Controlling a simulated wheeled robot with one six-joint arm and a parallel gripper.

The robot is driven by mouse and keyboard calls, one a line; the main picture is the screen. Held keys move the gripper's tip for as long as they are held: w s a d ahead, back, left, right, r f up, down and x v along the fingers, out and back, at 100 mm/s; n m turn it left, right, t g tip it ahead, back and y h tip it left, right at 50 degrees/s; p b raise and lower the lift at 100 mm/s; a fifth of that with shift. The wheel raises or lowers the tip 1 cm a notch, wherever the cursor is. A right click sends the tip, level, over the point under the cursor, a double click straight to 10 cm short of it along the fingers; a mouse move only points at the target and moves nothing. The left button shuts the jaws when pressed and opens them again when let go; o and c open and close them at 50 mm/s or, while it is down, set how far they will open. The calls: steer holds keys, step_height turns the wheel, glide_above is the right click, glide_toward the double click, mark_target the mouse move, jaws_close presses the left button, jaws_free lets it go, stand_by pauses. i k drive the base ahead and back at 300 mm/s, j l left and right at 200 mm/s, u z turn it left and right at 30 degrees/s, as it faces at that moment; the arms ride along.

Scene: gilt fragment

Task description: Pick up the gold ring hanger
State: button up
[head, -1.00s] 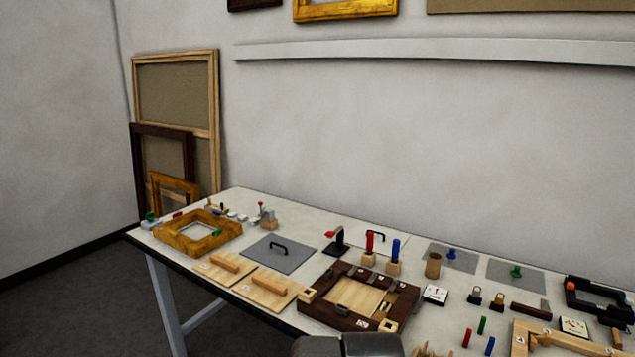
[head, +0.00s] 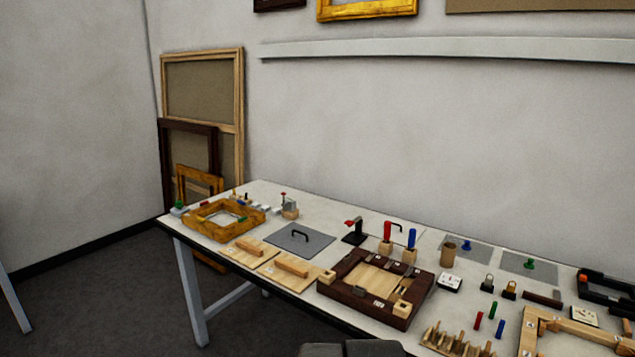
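The gold ring hanger (head: 509,290) is a small dark block with a gold ring. It stands on the right part of the white table (head: 335,226), just right of a similar hanger with a silver ring (head: 487,283). Nothing touches it that I can see. A dark grey part of my own body shows at the bottom edge of the head view, well left of the hanger. My gripper's fingers are not in view.
A dark wooden frame (head: 335,292) lies left of the hangers. A white card (head: 450,282) and a brown cup (head: 448,256) are nearby. Red, green and blue pegs (head: 500,329) and a notched wooden rack (head: 458,342) lie in front. A dark bar (head: 542,299) is to the right.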

mark_target(510, 288)
steer(key=k+u, duration=0.1)
steer(key=i+l+z, duration=0.4)
steer(key=l, duration=0.25)
steer(key=i+l+z, duration=0.35)
steer(key=i+l, duration=0.15)
steer(key=i, duration=0.1)
